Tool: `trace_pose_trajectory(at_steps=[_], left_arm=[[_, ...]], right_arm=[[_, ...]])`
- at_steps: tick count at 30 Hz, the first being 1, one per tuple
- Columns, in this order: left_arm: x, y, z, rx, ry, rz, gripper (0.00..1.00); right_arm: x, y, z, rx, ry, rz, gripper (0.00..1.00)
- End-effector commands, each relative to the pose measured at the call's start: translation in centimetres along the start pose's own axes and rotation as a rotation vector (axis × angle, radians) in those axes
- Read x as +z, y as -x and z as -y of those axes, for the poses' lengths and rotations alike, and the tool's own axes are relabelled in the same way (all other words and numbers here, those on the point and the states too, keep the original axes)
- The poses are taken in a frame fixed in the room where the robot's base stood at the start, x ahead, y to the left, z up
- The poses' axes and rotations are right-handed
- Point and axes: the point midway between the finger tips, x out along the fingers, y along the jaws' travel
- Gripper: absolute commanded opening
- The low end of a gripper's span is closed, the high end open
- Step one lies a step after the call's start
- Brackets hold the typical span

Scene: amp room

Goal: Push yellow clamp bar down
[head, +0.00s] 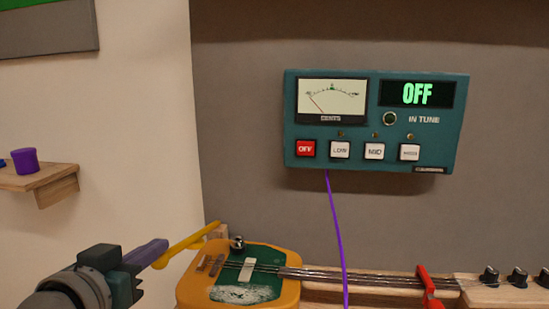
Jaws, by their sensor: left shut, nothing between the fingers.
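The yellow clamp bar (190,242) slants up to the right at the left end of the yellow instrument body (188,291), its upper end by a small wooden block (217,230). It is raised at a slant in the picture. My left gripper (158,248) comes in from the lower left, shut with nothing held. Its purple-grey fingers are beside the bar's lower left end and overlap it in the picture; I cannot tell whether they touch it. My right gripper is not in view.
A teal tuner box (375,122) on the grey wall reads OFF, and a purple cable (336,225) hangs from it. Strings run right past a red part (428,287) to black knobs (518,277). A wooden shelf (40,182) with a purple cup (25,161) is at left.

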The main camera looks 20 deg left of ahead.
Motion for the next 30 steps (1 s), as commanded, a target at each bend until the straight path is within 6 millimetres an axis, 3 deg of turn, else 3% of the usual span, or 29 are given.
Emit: trace_pose_trajectory(at_steps=[1,12,21,30], left_arm=[[2.3,-0.1,0.1,0.003,-0.003,-0.042,0.0],[6.9,0.0,0.3,0.012,0.003,-0.302,0.0],[8.9,-0.2,0.3,0.011,0.003,-0.307,0.0],[9.8,-0.3,0.4,0.011,0.003,-0.293,0.0]], right_arm=[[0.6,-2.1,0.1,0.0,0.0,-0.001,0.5],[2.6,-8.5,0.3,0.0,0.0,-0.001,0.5],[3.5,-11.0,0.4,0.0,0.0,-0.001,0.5],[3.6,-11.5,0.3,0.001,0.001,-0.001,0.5]])
